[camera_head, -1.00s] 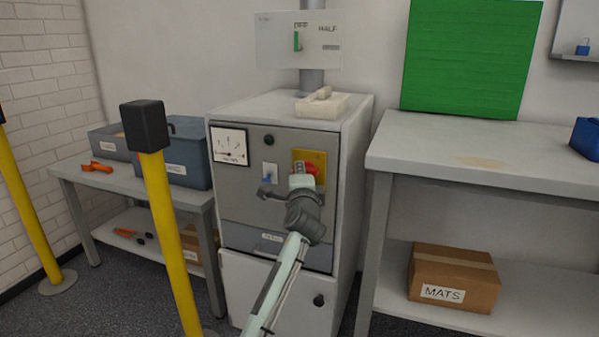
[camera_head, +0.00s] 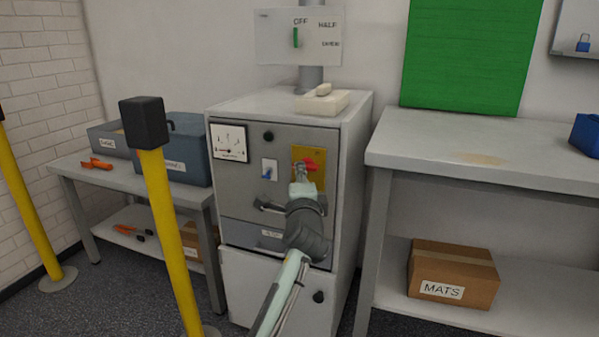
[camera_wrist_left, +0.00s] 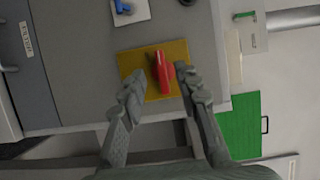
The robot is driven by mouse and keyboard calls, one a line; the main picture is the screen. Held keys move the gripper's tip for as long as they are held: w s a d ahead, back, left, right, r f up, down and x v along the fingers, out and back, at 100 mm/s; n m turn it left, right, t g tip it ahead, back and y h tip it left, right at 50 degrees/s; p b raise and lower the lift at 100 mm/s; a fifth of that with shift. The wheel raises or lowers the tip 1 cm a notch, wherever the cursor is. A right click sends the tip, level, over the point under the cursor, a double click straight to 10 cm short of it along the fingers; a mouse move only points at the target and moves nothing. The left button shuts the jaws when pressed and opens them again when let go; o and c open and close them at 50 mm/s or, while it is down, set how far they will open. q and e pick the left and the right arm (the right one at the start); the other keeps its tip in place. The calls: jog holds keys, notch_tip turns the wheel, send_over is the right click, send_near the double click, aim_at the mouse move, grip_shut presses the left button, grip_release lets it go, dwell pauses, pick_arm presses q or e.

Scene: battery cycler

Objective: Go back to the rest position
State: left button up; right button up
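My left gripper (camera_head: 301,179) is in front of the grey cabinet (camera_head: 348,172), just below a red switch handle (camera_head: 312,164) on a yellow plate (camera_head: 321,180). In the left wrist view my gripper (camera_wrist_left: 160,80) has its two fingers apart, with the red handle (camera_wrist_left: 161,72) showing between the tips and the yellow plate (camera_wrist_left: 133,62) behind. Nothing is held. The head view suggests a small gap to the handle, but contact is hard to judge. My right gripper is in neither view.
A dark bar handle (camera_head: 262,207) and a blue switch (camera_head: 267,172) are on the cabinet front near my arm. A yellow post (camera_head: 170,240) stands to the left. A workbench (camera_head: 470,150) stands close on the right. A white block (camera_head: 322,103) lies on top.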

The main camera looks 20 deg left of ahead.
pick_arm(q)
jog(key=shift+v, duration=1.1)
jog(key=s+a+f+n+g+h, duration=0.15)
jog(key=s+f, duration=0.25)
jog(key=f, duration=0.4)
jog(key=s+a+f+n+g, duration=0.2)
jog(key=s+f+g, duration=0.1)
jog(key=f, duration=0.5)
jog(key=s+a+f+n+g+h, duration=0.1)
jog(key=s+f+n+g, duration=0.3)
jog(key=s+f, duration=0.8)
jog(key=s+a+f+n+g+h+p, duration=0.1)
jog(key=s+f+n+g, duration=0.3)
jog(key=s+f, duration=0.8)
jog(key=s+g+h, duration=0.1)
jog(key=s, duration=0.7)
jog(key=shift+n, duration=0.35)
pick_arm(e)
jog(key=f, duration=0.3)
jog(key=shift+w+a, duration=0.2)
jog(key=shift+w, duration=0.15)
pick_arm(q)
jog(key=shift+a+h, duration=0.15)
jog(key=shift+h, duration=0.1)
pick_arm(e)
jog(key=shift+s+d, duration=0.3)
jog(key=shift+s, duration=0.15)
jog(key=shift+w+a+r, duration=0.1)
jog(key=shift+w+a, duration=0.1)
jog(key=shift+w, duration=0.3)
